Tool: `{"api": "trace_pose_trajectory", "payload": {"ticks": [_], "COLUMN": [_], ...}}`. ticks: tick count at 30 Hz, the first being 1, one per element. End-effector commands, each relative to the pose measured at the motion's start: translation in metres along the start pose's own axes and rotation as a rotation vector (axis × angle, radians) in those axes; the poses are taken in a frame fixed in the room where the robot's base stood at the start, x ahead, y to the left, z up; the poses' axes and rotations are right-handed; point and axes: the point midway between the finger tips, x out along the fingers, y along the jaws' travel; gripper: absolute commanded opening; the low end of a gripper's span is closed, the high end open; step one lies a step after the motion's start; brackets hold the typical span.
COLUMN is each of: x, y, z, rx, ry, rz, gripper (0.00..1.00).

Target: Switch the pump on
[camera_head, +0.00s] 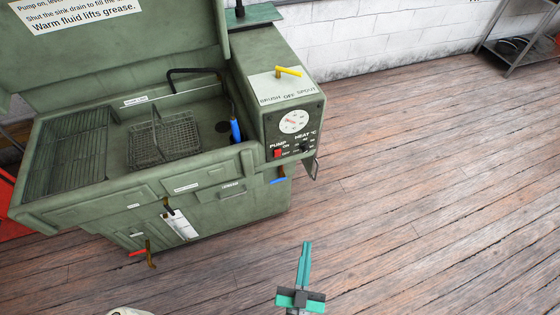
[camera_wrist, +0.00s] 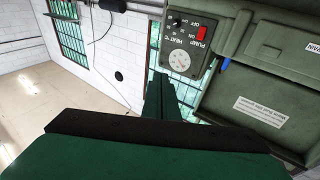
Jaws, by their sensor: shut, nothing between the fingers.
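The green parts washer (camera_head: 215,195) stands at the upper left in the head view. Its control box carries a red pump switch (camera_head: 278,153), with the labels PUMP and ON by it. A heat knob (camera_head: 304,147) sits to its right and a round gauge (camera_head: 293,121) above. In the wrist view the red pump switch (camera_wrist: 201,33) shows at the top, beside OFF and ON lettering; its exact position is hard to tell. My gripper (camera_head: 305,248) is shut and empty, over the floor in front of the washer, apart from the switch. It also shows in the wrist view (camera_wrist: 160,85).
A yellow lever (camera_head: 289,71) marked BRUSH, OFF, SPOUT tops the control box. The sink holds a wire basket (camera_head: 165,138) and a blue-handled brush (camera_head: 235,130). Levers jut from the washer's front. The wooden floor (camera_head: 430,180) to the right is clear up to a metal shelf (camera_head: 515,50).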

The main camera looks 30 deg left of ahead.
Motion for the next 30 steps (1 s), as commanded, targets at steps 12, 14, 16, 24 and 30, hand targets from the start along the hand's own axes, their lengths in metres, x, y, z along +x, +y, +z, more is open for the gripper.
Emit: {"api": "trace_pose_trajectory", "payload": {"ticks": [12, 14, 16, 24, 30], "x": [0.096, 0.109, 0.124, 0.166, 0.175], "y": [-0.029, -0.034, -0.039, -0.055, -0.059], "z": [0.039, 0.044, 0.050, 0.067, 0.071], "rx": [0.043, 0.051, 0.061, 0.092, 0.101], "ry": [0.087, 0.089, 0.089, 0.068, 0.058], "rz": [-0.263, -0.303, -0.349, -0.477, -0.508], "gripper": [0.00, 0.00, 0.00, 0.00, 0.00]}}
